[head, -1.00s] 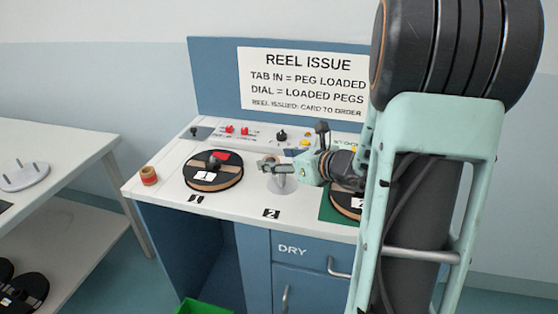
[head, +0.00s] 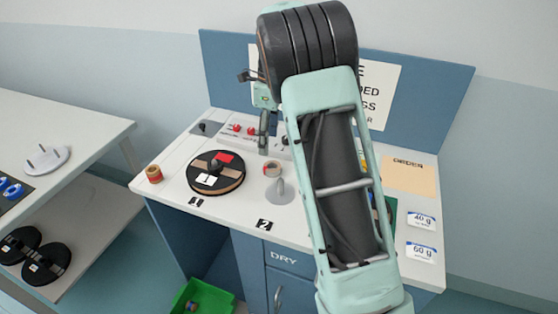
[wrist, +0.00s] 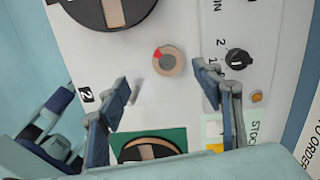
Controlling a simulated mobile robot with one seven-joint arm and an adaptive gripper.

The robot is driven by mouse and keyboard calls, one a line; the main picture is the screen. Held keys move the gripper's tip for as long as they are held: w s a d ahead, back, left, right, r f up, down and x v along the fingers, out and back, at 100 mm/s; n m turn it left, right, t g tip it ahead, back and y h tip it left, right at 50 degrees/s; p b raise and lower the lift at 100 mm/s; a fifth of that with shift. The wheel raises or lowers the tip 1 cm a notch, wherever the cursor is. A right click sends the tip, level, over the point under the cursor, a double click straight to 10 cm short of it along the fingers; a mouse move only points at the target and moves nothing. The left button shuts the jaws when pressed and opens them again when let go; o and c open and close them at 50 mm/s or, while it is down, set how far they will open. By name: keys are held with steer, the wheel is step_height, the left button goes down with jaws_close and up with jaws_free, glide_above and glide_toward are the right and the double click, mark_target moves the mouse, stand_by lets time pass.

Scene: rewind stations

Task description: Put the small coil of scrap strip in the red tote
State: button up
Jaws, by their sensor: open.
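A small tan coil with a red mark (head: 272,168) lies on the white bench top just behind the peg disc at position 2. It also shows in the wrist view (wrist: 178,69) as a flat ring, ahead of and between my fingers. A second tan and red roll (head: 154,175) sits at the bench's left end; I cannot tell for certain which is the scrap strip. My gripper (wrist: 162,76) is open and empty, pointing down above the coil. In the head view it (head: 264,138) is partly hidden by my arm. No red tote is in view.
A loaded reel (head: 230,180) stands at position 1, left of the coil. The upright peg (head: 280,190) is close to the coil. Switches and a dial (wrist: 238,58) line the panel. A green tote (head: 205,297) with small items is below.

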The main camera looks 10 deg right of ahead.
mark_target(272, 166)
steer(key=shift+h, duration=0.3)
steer(key=f, duration=0.6)
steer(key=d+f, duration=0.1)
steer(key=f, duration=0.3)
steer(key=shift+w+f, duration=0.1)
steer(key=shift+w, duration=0.05)
steer(key=shift+c, duration=0.3)
steer(key=c, duration=1.3)
steer(key=shift+c, duration=0.3)
